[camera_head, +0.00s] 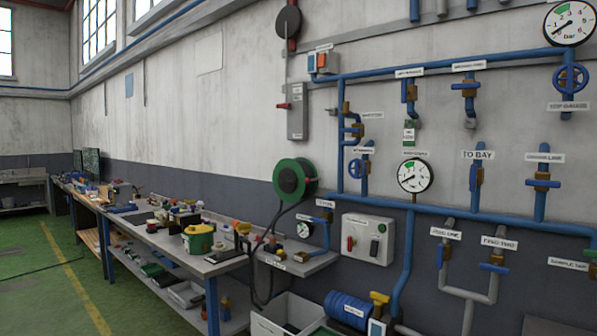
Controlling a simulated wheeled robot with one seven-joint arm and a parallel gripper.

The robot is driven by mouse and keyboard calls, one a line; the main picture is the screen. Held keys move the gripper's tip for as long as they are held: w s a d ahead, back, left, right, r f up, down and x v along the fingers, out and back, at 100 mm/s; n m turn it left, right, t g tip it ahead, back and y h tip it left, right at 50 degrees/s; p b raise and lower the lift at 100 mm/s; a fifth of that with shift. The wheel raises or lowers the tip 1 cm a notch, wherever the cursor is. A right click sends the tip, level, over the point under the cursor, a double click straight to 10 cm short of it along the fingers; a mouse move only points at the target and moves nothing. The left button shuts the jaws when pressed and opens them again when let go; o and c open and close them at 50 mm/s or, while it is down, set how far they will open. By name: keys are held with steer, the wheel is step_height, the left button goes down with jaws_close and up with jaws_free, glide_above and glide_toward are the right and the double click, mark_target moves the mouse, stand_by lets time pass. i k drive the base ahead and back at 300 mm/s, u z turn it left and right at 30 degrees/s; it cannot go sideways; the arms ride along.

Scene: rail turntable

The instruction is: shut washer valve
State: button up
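My gripper is not in view. A wall of blue pipes carries several labelled valves, and I cannot read a "washer" label on any, so which is the washer valve I cannot tell. The upper left lever valve (410,90) has an upright blue handle; the upper right lever valve (466,87) has its handle across. The TO BAY valve (476,178) has its handle along the pipe; the valve at its right (542,183) has its handle across. Two lower grey-pipe valves have an upright handle (441,254) and a crosswise handle (494,267). Small valves (352,130) sit at the left.
A cluttered workbench (226,264) runs along the wall. Green floor (50,285) at left is open.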

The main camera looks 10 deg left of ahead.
mark_target(357, 167)
steer(key=u, duration=0.3)
steer(key=i, duration=1.7)
steer(key=u, duration=0.9)
steer(key=i, duration=1.25)
steer(key=u, duration=0.5)
